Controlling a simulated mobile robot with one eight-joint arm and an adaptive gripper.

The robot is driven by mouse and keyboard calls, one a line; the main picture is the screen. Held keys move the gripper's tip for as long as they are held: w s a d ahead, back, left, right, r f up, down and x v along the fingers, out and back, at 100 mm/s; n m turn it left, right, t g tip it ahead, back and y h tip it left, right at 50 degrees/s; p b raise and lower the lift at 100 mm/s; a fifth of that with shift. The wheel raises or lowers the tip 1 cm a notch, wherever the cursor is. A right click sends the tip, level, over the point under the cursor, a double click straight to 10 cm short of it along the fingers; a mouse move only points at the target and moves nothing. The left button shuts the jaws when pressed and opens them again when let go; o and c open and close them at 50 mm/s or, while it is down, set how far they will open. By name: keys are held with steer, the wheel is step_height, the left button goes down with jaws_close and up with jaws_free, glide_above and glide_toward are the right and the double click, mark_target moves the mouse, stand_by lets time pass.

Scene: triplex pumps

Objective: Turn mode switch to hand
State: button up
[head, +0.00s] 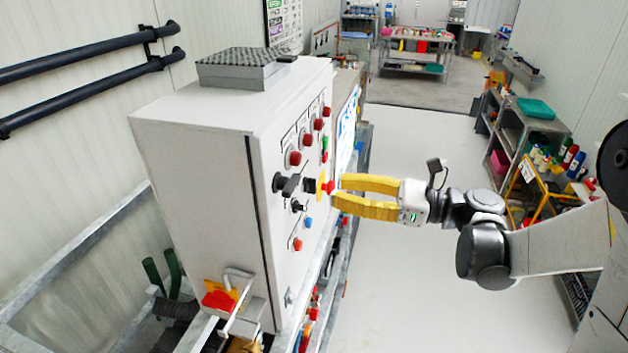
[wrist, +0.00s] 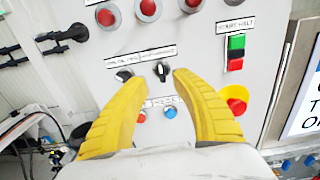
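A small black rotary switch (wrist: 162,70) with a pale pointer line sits on the panel under a white label strip in the wrist view. A second small black switch (wrist: 123,75) sits to its left under the same strip. The label text is too blurred to tell which is the mode switch. My gripper (wrist: 156,77) is open and empty. Its yellow fingers lie either side of the first switch, with the tips slightly below it in the picture. In the head view, my gripper (head: 338,192) points at the front of the white control cabinet (head: 195,170); contact cannot be told.
Red buttons (wrist: 148,8) line the panel's top. A large black handle (wrist: 75,32) is at left. A green button (wrist: 236,42) and a yellow-based red stop button (wrist: 236,100) are at right. A blue button (wrist: 170,112) lies between the fingers. Floor (head: 420,290) beneath the arm is clear.

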mark_target(316, 185)
steer(key=x, duration=0.6)
steer(key=shift+w, duration=0.1)
jaws_close()
